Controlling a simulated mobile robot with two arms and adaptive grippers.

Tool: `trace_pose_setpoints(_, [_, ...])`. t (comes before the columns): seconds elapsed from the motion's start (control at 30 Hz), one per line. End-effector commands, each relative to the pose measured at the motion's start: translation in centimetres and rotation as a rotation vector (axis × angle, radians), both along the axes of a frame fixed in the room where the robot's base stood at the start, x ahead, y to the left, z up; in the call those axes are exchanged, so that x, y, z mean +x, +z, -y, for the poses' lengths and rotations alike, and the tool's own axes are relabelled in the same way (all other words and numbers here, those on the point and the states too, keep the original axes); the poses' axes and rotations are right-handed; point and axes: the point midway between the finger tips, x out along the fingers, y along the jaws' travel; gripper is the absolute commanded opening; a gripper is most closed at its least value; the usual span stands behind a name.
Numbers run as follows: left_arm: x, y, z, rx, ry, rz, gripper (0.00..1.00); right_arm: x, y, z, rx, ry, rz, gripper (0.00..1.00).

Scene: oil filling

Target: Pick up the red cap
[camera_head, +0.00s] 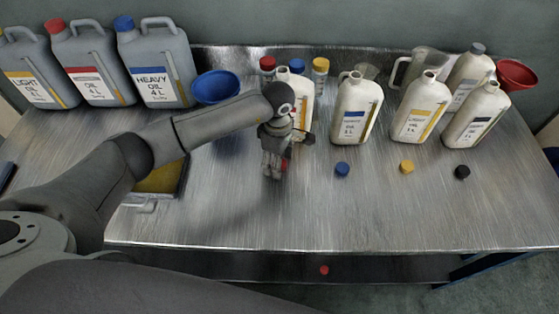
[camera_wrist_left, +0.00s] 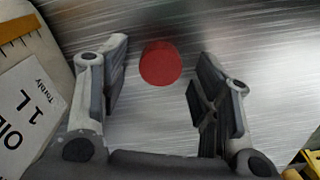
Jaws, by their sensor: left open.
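The red cap (camera_wrist_left: 160,63) lies on the metal table in the left wrist view, between the two fingertips of my left gripper. A clear gap shows on each side of it. In the head view only a small red part of the cap (camera_head: 284,165) shows beside the fingers; the rest is hidden. My left gripper (camera_head: 273,172) is open, points down and is low over the table. A second small red cap (camera_head: 324,270) shows below the table's front edge. My right gripper is not in view.
A white oil bottle (camera_head: 303,108) stands close behind my left gripper. Blue (camera_head: 342,169), yellow (camera_head: 407,167) and black (camera_head: 462,172) caps lie to the right, before more bottles. A tray (camera_head: 160,180) lies under my left arm. The table's front right is clear.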

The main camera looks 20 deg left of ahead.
Motion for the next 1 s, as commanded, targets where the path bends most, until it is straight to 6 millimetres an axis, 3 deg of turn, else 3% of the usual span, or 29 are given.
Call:
trace_pose_setpoints(0.23, [0.03, -0.15, 0.04, -0.001, -0.001, 0.002, 0.56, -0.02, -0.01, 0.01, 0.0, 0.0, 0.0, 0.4])
trace_pose_setpoints(0.5, [0.03, -0.13, 0.03, -0.001, -0.001, 0.001, 0.25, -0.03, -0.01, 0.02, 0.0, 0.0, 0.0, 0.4])
trace_pose_setpoints(1.0, [0.11, 0.44, -0.01, 0.0, -0.001, 0.003, 0.25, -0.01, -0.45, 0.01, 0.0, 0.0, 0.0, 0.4])
